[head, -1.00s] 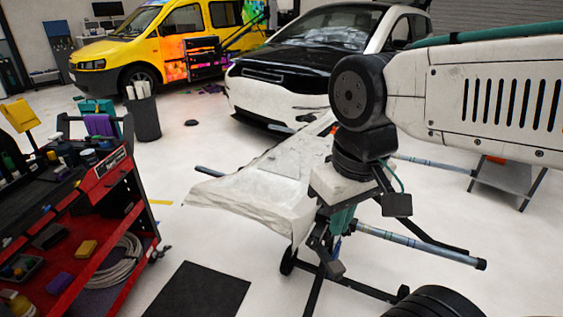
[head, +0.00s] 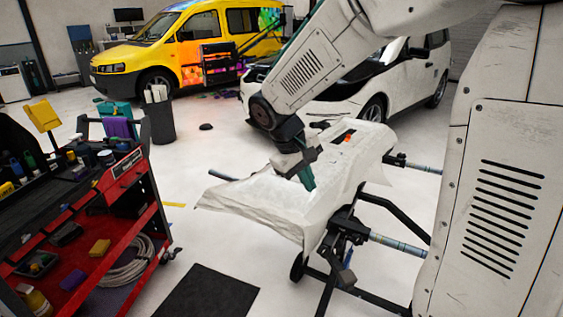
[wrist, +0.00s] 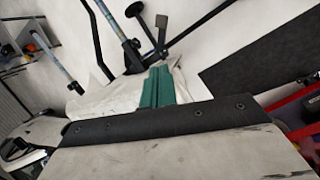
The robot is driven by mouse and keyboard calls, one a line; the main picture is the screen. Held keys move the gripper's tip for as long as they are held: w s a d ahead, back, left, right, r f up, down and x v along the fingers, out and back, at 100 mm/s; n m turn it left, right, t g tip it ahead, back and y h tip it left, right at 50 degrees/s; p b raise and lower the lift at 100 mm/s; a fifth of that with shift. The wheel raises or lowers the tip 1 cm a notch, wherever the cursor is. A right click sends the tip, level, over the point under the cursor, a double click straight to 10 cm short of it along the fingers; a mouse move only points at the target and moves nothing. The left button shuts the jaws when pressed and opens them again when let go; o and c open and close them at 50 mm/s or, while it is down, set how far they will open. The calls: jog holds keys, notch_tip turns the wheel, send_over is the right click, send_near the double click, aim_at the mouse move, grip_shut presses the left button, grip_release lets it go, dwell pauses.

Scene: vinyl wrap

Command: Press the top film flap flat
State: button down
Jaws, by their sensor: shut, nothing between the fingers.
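A panel wrapped in white film (head: 262,200) lies on a dark stand in the middle of the head view. The film hangs loose in wrinkles past the panel's near and right edges. I cannot tell which part of it is the top flap. My gripper (head: 308,181) points down over the middle of the panel, its green fingers shut and empty. The fingertips are at or just above the film; contact is not clear. The wrist view shows the shut green fingers (wrist: 155,88) with white film (wrist: 100,101) beside and behind them. My gripper's body hides part of the panel.
The stand (head: 346,228) has blue-grey bars (head: 400,243) jutting right. A red tool cart (head: 120,205) stands at left, and a black mat (head: 207,292) lies on the floor in front. A white car (head: 415,75) and a yellow van (head: 180,45) stand behind.

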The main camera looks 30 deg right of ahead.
jog(key=w+d+f+n+t+h, duration=0.15)
jog(key=w+f, duration=0.35)
jog(key=w, duration=0.6)
jog(key=w+d+f+n+t+h, duration=0.15)
jog(key=w+f, duration=0.25)
jog(key=w, duration=0.7)
jog(key=w+r+n+t, duration=0.2)
jog(key=w+t, duration=0.2)
jog(key=w, duration=0.5)
jog(key=shift+h, duration=0.4)
jog(key=x, duration=1.3)
jog(key=shift+w+f, duration=0.15)
jog(key=shift+f, duration=0.1)
jog(key=shift+g, duration=0.3)
